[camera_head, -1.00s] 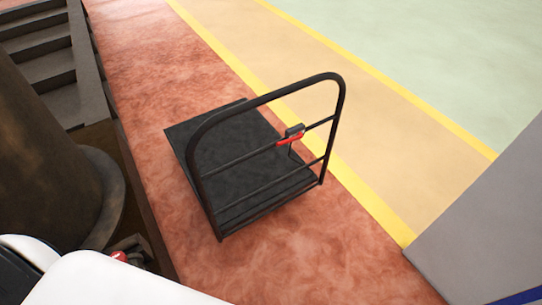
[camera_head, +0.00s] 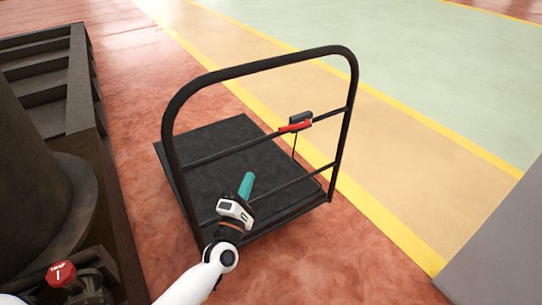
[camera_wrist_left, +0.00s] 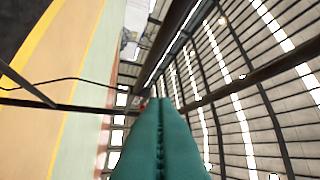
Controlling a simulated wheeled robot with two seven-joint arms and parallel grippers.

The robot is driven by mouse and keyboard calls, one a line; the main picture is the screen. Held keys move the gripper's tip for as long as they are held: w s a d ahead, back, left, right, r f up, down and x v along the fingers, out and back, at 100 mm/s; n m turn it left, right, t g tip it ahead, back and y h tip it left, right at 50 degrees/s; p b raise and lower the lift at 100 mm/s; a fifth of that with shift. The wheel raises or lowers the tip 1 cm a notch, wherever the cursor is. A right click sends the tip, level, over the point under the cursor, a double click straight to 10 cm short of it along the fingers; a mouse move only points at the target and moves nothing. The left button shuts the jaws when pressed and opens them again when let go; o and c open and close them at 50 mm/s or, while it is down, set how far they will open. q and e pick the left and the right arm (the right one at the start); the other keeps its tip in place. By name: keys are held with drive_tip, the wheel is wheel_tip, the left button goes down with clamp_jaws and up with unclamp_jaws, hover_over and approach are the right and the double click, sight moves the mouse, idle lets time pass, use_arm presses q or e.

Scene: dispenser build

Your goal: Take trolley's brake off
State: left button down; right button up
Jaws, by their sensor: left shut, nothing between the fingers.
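The black trolley (camera_head: 225,142) stands on the reddish floor with its tall tubular handle frame on the near side. A red brake lever (camera_head: 295,127) under a dark block (camera_head: 300,117) sits on the upper crossbar, toward the right upright; a thin cable hangs from it. My left gripper (camera_head: 247,181) has teal fingers, is shut and empty, and is in front of the handle frame, below and left of the lever. In the left wrist view the teal fingers (camera_wrist_left: 160,140) lie together, with dark bars and a cable beyond. The right gripper is not in view.
A dark stepped structure (camera_head: 42,90) and a large brown cylinder (camera_head: 35,170) stand at the left. A red valve knob (camera_head: 61,272) is at the lower left. A grey panel (camera_head: 495,245) rises at the right. The yellow-edged lane beyond the trolley is clear.

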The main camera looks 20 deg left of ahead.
use_arm(q)
drive_tip(key=shift+r+n, duration=0.3)
drive_tip(key=shift+r, duration=0.05)
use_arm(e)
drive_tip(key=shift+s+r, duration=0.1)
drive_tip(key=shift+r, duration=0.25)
